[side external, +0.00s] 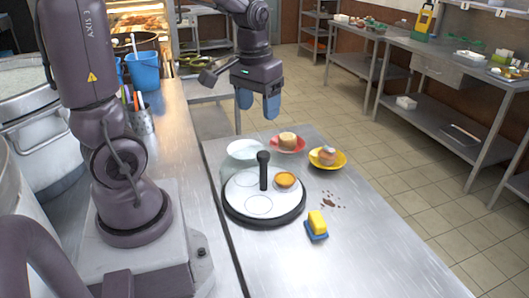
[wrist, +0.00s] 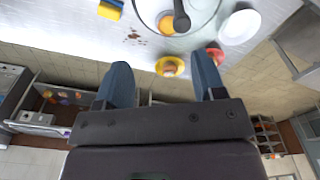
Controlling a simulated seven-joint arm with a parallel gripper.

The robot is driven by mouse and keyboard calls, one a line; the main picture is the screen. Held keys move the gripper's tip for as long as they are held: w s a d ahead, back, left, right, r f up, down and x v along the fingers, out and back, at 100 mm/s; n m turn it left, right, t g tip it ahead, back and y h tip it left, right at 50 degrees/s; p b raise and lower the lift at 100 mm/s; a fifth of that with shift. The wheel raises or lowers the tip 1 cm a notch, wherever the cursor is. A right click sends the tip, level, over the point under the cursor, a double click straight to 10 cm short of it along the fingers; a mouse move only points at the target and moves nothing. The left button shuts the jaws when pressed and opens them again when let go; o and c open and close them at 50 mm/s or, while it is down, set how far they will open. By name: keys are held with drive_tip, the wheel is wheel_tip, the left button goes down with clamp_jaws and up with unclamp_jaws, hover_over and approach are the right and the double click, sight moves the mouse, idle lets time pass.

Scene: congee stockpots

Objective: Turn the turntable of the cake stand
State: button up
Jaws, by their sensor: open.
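The cake stand's round white turntable (side external: 243,203) with a dark rim lies on the metal table. A black upright handle (side external: 264,172) rises from its middle; it also shows at the top of the wrist view (wrist: 181,18). Faint circles mark the white surface. My gripper (side external: 258,104) is open and empty, above and behind the turntable, apart from it. In the wrist view its two blue fingers (wrist: 164,84) are spread with nothing between them.
Behind the turntable are a white plate (side external: 243,149), a red plate with a cake (side external: 288,143) and a yellow plate with a pastry (side external: 327,158). A yellow and blue sponge (side external: 316,224) and brown crumbs (side external: 331,200) lie to the right. The table's near right is clear.

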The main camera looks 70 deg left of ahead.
drive_tip(key=n+g, duration=0.1)
drive_tip(key=n, duration=0.1)
hover_over(264, 153)
drive_tip(key=s+d, duration=0.1)
drive_tip(key=s, duration=0.1)
wheel_tip(264, 153, down, 3)
drive_tip(key=w+n, duration=0.1)
drive_tip(key=w, duration=0.1)
drive_tip(key=f, duration=1.2)
drive_tip(key=shift+s+a+f, duration=0.1)
drive_tip(key=shift+a+f, duration=0.2)
drive_tip(key=shift+a, duration=0.1)
clamp_jaws()
